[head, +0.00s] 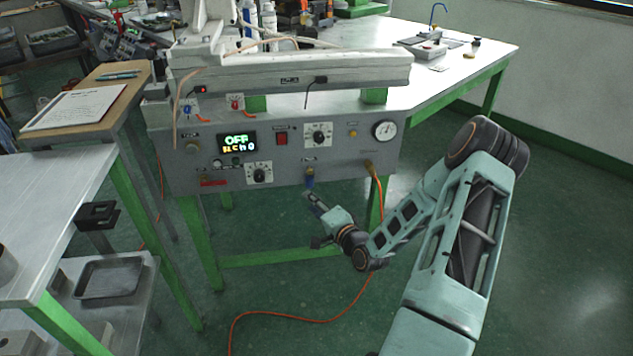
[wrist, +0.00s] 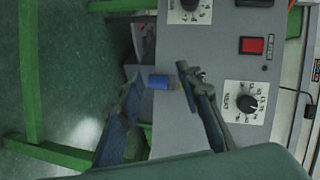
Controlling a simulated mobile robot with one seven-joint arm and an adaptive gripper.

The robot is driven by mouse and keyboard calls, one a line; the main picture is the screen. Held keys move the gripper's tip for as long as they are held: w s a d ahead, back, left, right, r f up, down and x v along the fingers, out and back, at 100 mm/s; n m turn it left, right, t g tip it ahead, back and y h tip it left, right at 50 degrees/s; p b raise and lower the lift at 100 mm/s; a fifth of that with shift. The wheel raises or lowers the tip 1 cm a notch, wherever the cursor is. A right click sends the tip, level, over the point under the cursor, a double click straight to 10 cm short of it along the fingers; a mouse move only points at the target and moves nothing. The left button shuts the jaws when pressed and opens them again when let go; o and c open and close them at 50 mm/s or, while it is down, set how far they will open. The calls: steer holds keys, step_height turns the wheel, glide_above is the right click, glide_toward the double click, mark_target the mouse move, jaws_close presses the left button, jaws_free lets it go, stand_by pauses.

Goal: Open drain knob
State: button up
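In the wrist view the blue knob (wrist: 160,82) shows between my two fingertips, with a gap on each side. My gripper (head: 311,199) is just below the knob in the head view. The wrist view shows my gripper (wrist: 160,78) open, its fingers spread and empty. I cannot tell how far the knob lies beyond the fingertips.
An orange hose (head: 378,190) hangs right of the knob. Green table legs (head: 201,240) stand below. The floor in front is mostly clear.

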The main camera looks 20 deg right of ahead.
mark_target(311, 173)
steer(key=w+d+m+b, duration=0.1)
steer(key=w, duration=0.2)
steer(key=w+d+r+m+t+h+b, duration=0.1)
steer(key=w+d, duration=0.1)
steer(key=w, duration=0.2)
steer(key=w+d+r+m+t+h+b, duration=0.1)
steer(key=w+m, duration=0.1)
steer(key=w, duration=0.1)
steer(key=shift+w+d+r, duration=0.1)
steer(key=shift+w+d, duration=0.05)
steer(key=shift+w, duration=0.05)
steer(key=shift+c, duration=0.7)
jaws_close()
